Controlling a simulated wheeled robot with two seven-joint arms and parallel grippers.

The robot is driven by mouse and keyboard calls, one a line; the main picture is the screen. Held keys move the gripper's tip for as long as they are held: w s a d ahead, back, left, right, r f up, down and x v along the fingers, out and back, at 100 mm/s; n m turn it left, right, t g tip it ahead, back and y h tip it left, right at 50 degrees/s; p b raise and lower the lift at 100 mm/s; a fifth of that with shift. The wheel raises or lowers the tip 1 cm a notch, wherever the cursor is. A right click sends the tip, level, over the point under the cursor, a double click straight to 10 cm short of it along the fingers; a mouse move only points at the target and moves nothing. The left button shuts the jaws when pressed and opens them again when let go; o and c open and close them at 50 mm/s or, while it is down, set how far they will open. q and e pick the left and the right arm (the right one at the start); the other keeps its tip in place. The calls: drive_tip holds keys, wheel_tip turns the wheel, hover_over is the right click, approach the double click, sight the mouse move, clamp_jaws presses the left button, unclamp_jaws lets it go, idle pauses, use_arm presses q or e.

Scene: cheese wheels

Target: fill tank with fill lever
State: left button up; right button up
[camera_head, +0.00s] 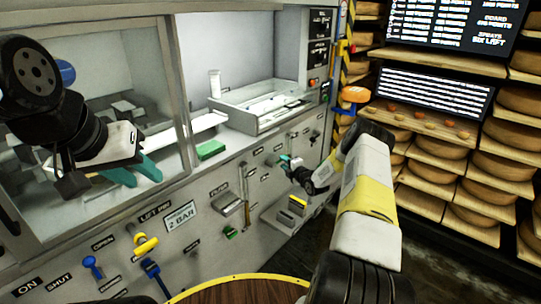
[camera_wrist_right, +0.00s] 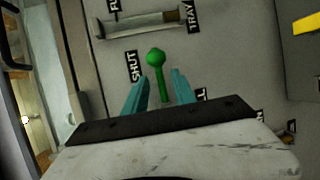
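The green lever (camera_wrist_right: 156,58) has a round knob and a stem, beside a SHUT label on the grey panel in the right wrist view. A second label, partly hidden and ending in LL, is below it. My right gripper (camera_wrist_right: 160,84) is open, its teal fingers on either side of the stem and the knob past the tips. I cannot tell whether they touch it. In the head view my right gripper (camera_head: 287,161) is at the panel, hiding the lever. My left gripper (camera_head: 136,172) is open and empty, in front of the glass. I cannot tell which part is the tank.
The panel also carries a yellow handle (camera_head: 145,244), a blue knob (camera_head: 92,266) and a metal handle with a TRAY label (camera_wrist_right: 150,22). A small ledge (camera_head: 283,219) juts out below my right gripper. Shelves of cheese wheels (camera_head: 470,212) stand at the right.

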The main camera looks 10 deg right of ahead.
drive_tip(key=shift+x, duration=1.85)
clamp_jaws()
drive_tip(key=shift+d, duration=0.1)
